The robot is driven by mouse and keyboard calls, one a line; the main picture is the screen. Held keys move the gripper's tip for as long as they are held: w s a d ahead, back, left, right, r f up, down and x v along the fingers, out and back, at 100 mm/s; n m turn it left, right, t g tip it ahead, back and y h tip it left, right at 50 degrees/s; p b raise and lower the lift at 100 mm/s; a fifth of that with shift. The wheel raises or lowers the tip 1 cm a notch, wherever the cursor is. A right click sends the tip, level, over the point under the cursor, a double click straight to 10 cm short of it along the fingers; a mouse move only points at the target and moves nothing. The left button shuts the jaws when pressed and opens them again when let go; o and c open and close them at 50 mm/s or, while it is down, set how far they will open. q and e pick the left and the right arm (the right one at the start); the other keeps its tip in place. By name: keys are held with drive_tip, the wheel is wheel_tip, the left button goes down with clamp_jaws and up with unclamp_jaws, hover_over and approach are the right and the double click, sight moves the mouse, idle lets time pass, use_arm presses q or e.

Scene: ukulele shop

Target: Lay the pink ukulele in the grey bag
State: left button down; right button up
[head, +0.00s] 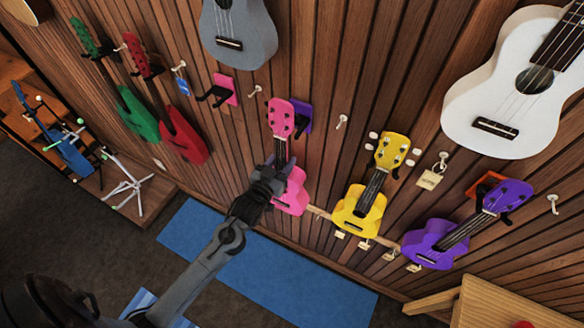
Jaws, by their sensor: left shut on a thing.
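The pink ukulele (291,192) is upright against the wooden slat wall, its head (281,118) at the top in front of a purple wall hanger (303,117). My left gripper (279,168) is shut on the pink ukulele around the lower neck, where neck and body meet, and hides part of both. I cannot tell whether the ukulele still touches the hanger. I do not see the grey bag in this view. My right gripper is not in view.
A yellow ukulele (357,213) and a purple ukulele (435,243) hang close on the right. Green (137,112) and red (183,137) ones hang on the left. A blue mat (270,272) lies on the floor below. A wooden table (515,305) stands at lower right.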

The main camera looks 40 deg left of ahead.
use_arm(q)
drive_tip(key=shift+s+r, duration=0.15)
drive_tip(key=shift+s, duration=0.05)
idle(0.4)
drive_tip(key=shift+s+d+p, duration=0.2)
drive_tip(key=shift+s+p, duration=0.4)
drive_tip(key=shift+s, duration=0.2)
drive_tip(key=shift+s+d+p, duration=0.15)
drive_tip(key=shift+s+p, duration=0.25)
drive_tip(key=shift+s, duration=0.4)
drive_tip(key=shift+s+d+p, duration=0.1)
drive_tip(key=shift+s+p, duration=0.3)
drive_tip(key=shift+s, duration=0.4)
drive_tip(key=shift+s+d, duration=0.1)
drive_tip(key=shift+s, duration=0.3)
